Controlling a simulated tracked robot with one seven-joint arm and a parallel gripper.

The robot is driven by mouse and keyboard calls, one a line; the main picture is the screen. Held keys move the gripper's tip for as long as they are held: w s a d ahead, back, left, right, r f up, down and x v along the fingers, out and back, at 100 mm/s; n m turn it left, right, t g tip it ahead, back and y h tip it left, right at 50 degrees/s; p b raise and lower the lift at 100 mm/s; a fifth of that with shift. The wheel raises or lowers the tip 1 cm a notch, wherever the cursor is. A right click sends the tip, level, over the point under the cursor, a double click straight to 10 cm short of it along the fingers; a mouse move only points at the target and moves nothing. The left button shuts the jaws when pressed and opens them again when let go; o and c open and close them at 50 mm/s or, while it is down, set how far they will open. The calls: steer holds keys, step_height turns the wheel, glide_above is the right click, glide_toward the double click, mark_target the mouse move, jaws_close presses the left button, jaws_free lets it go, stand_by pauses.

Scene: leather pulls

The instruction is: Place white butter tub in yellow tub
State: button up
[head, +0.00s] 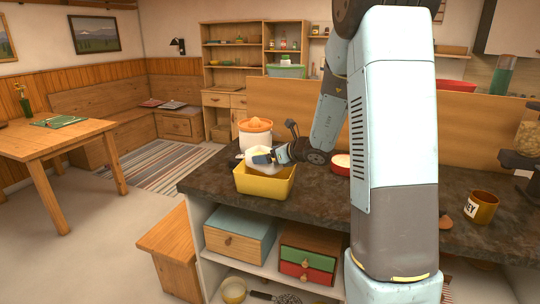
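The yellow tub (262,188) stands on the dark countertop near its left front edge. The white butter tub (253,154) is small in the head view and is at the yellow tub's opening, by its back rim. My gripper (266,157) reaches in from the right and appears closed on the white tub. The fingers are small and partly hidden against it. I cannot tell whether the white tub touches the inside of the yellow tub.
A white juicer with an orange top (255,132) stands just behind the yellow tub. A red bowl (340,164) is to the right. A wooden panel (290,100) rises along the counter's back.

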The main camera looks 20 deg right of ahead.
steer(key=shift+f, duration=0.5)
steer(key=o, duration=0.9)
steer(key=shift+r, duration=0.15)
